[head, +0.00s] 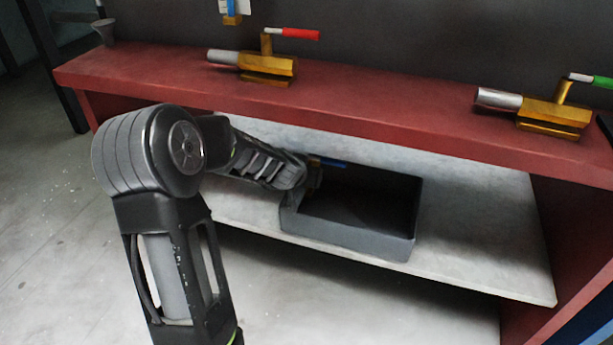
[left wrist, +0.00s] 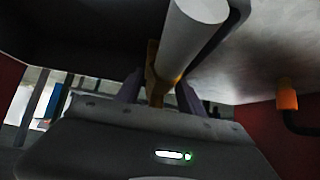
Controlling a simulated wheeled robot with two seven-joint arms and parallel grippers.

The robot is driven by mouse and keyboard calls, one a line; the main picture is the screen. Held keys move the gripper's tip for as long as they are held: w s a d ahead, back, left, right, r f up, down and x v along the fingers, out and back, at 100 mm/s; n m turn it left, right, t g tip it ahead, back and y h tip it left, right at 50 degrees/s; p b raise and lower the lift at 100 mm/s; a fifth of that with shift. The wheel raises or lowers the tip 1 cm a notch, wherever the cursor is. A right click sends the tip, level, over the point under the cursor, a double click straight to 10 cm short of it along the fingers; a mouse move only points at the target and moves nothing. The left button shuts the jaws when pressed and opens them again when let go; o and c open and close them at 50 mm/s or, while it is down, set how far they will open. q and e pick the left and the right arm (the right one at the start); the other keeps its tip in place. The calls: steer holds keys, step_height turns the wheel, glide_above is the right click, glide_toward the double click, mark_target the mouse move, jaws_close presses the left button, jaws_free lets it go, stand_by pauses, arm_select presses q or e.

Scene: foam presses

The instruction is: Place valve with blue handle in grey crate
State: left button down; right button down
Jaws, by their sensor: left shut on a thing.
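The grey crate (head: 345,238) stands on the pale lower shelf, its inside dark and looking empty where I can see it. The valve with the blue handle is mostly hidden by my left arm in the head view; its blue handle (head: 330,162) shows over the back left of the crate. In the left wrist view my left gripper (left wrist: 160,94) is shut on the valve's brass body, and the valve's silver cylinder (left wrist: 195,28) points up and away from it. The valve's exact height above the crate floor cannot be told. My right gripper is in neither view.
The red upper shelf (head: 340,98) overhangs the lower shelf (head: 470,250). The lower shelf is bare right of the crate.

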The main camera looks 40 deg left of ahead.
mark_target(296, 194)
arm_select(q)
steer(key=c, duration=0.7)
jaws_free()
steer(key=shift+s+d+f, duration=0.1)
steer(key=shift+s+f, duration=0.15)
steer(key=shift+f, duration=0.35)
steer(key=shift+s+d+f, duration=0.1)
steer(key=shift+s+f, duration=0.15)
steer(key=shift+f, duration=0.35)
steer(key=shift+a+f+g, duration=0.1)
steer(key=shift+a+g, duration=0.05)
steer(key=shift+g, duration=0.15)
steer(key=shift+w+r+p, duration=0.1)
steer(key=shift+r+p, duration=0.4)
steer(key=shift+r, duration=0.05)
steer(key=p+v, duration=0.3)
steer(key=v, duration=0.2)
steer(key=p+v, duration=0.3)
steer(key=v, duration=0.3)
steer(key=shift+w+a+r, duration=0.15)
steer(key=shift+w+r, duration=0.05)
steer(key=shift+r, duration=0.1)
steer(key=shift+s+r, duration=0.3)
steer(key=shift+s, duration=0.1)
steer(key=shift+d, duration=0.2)
